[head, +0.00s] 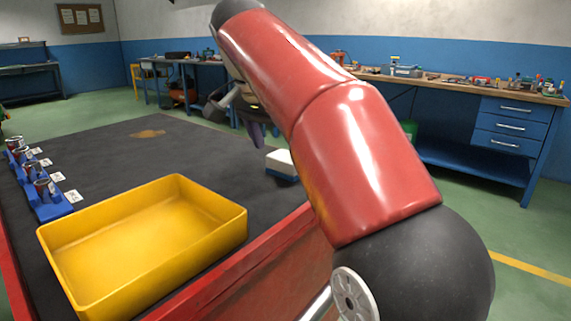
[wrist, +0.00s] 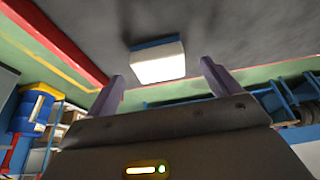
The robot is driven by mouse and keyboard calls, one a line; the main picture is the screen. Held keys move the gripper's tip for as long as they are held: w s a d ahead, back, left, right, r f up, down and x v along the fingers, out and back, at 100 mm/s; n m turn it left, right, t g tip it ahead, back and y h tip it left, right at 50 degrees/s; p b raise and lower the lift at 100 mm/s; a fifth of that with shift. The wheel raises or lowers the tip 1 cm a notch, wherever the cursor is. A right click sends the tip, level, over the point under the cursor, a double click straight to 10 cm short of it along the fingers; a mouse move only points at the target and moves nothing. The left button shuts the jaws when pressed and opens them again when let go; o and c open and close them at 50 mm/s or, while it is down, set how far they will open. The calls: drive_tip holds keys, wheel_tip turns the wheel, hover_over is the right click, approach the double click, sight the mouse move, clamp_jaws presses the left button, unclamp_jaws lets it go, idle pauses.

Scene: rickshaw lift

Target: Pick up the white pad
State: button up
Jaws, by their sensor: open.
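The white pad (head: 281,162) is a small white block with a blue base. In the head view it rests on the dark table top (head: 120,165), just left of my red arm, which may hide part of it. My gripper (head: 258,138) is above the table beyond the pad, partly hidden by my arm. In the wrist view the white pad (wrist: 158,63) appears ahead of the gripper, between the two purple fingers and beyond their tips. My gripper (wrist: 165,75) is open, with nothing between its fingers.
An empty yellow tray (head: 215,235) stands at the table's near edge. A blue rack (head: 45,200) with several small cups and white labels is at the left. The table has a red rim (head: 270,240). The middle of the table is clear. Workbenches (head: 460,90) stand beyond.

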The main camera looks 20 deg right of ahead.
sight(285, 157)
drive_tip(key=shift+x, duration=1.9)
drive_tip(key=shift+d, duration=0.1)
drive_tip(key=c, duration=1.1)
drive_tip(key=shift+o, duration=0.2)
drive_tip(key=shift+r, duration=0.15)
wheel_tip(285, 157, up, 8)
drive_tip(key=shift+d+r, duration=0.1)
drive_tip(key=shift+r, duration=0.8)
